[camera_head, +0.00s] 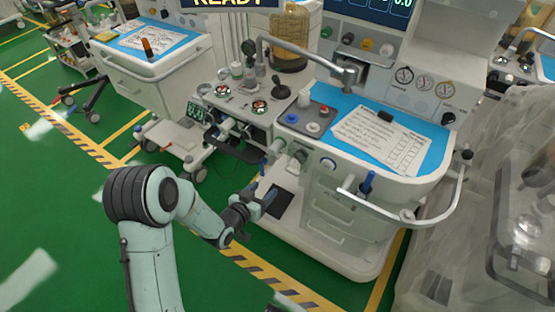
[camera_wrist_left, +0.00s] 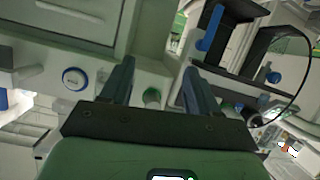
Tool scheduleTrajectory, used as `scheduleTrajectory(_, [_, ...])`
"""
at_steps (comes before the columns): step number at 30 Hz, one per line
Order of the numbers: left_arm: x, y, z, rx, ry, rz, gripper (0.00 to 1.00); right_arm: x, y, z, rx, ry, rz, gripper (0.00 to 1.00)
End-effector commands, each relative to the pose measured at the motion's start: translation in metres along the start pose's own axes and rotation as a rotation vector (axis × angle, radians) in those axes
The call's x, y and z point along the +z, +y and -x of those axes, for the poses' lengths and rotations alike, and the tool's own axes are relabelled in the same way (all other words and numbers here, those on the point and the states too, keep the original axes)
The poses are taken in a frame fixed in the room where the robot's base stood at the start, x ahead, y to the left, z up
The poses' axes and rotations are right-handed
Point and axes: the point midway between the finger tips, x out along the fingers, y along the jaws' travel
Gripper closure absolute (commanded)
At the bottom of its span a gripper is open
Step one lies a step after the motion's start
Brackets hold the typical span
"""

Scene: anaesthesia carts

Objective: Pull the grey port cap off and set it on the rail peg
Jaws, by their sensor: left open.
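My left gripper (camera_head: 264,200) is open and empty, low in front of the cart's left front corner. In the left wrist view, its two fingers (camera_wrist_left: 157,85) stand apart, with a greenish round port (camera_wrist_left: 152,97) showing between them, beyond the tips. On the cart's front edge sit a pale grey round cap (camera_head: 279,145), a greenish port (camera_head: 299,156) and a blue-ringed port (camera_head: 328,165). The blue-ringed port also shows in the left wrist view (camera_wrist_left: 75,78). A curved rail (camera_head: 430,212) runs round the right front corner, with a blue upright piece (camera_head: 367,182) near its left end; I cannot tell which part is the peg.
The cart's blue worktop (camera_head: 345,110) holds a paper sheet (camera_head: 380,138) and a grey tray (camera_head: 308,118). A metal arm (camera_head: 315,60) reaches over it. A second cart (camera_head: 150,50) stands at the left. Clear plastic-like covers (camera_head: 480,180) crowd the right. Green floor is free at the left.

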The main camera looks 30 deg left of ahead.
Motion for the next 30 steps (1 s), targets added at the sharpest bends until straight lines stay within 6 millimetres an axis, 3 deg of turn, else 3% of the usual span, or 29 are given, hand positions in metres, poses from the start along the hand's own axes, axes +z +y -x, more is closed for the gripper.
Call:
scheduleTrajectory(1, [-0.017, -0.007, -0.004, 0.006, 0.096, -0.036, 0.39, -0.006, 0.006, -0.019, 0.001, 0.016, -0.002, 0.57])
scheduleTrajectory(4, [-0.052, -0.011, -0.001, 0.026, 0.238, -0.089, 0.39, -0.014, 0.009, -0.033, 0.001, 0.039, -0.003, 0.57])
scheduleTrajectory(9, [-0.081, -0.012, 0.006, 0.043, 0.345, -0.131, 0.39, -0.021, 0.011, -0.040, 0.001, 0.060, -0.004, 0.57])
scheduleTrajectory(22, [-0.085, -0.012, 0.004, 0.044, 0.349, -0.132, 0.39, -0.021, 0.010, -0.037, 0.001, 0.058, -0.004, 0.57])
scheduleTrajectory(30, [-0.095, -0.009, -0.026, 0.046, 0.348, -0.133, 0.39, -0.015, 0.008, -0.034, 0.000, 0.043, -0.002, 0.57])
